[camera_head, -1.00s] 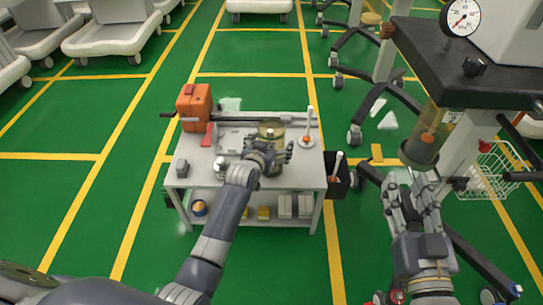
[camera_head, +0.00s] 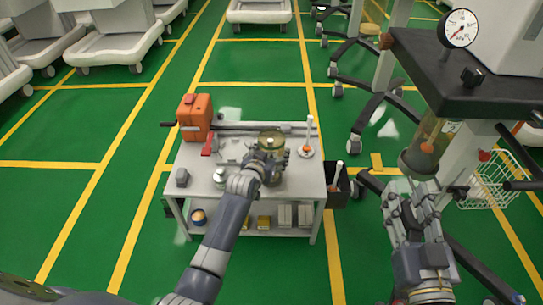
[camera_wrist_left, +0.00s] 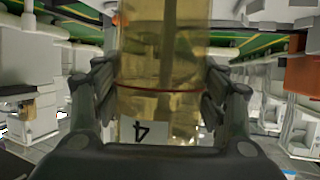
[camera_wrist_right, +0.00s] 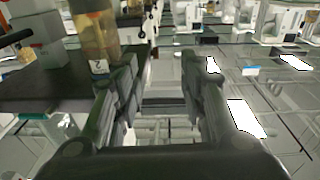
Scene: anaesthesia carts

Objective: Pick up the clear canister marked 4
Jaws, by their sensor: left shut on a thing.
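The clear canister (camera_head: 271,143), with a yellowish tint, is upright at the small white table, right of its middle. In the left wrist view the same canister (camera_wrist_left: 160,70) fills the space between the fingers, with a white label reading 4 low on it. My left gripper (camera_head: 267,167) is shut around its side. The canister's base is hidden, so I cannot tell whether it touches the tabletop. My right gripper (camera_head: 408,197) is open and empty, just below another clear canister (camera_head: 427,140) on the dark-topped cart. That canister's label reads 2 in the right wrist view (camera_wrist_right: 97,35).
The white table (camera_head: 200,165) also holds an orange box (camera_head: 195,115), a long dark bar behind the canister and a white-handled tool (camera_head: 308,140). A dark bin (camera_head: 338,190) stands right of the table. The dark-topped cart (camera_head: 450,75) is at right. Green floor lies open at left.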

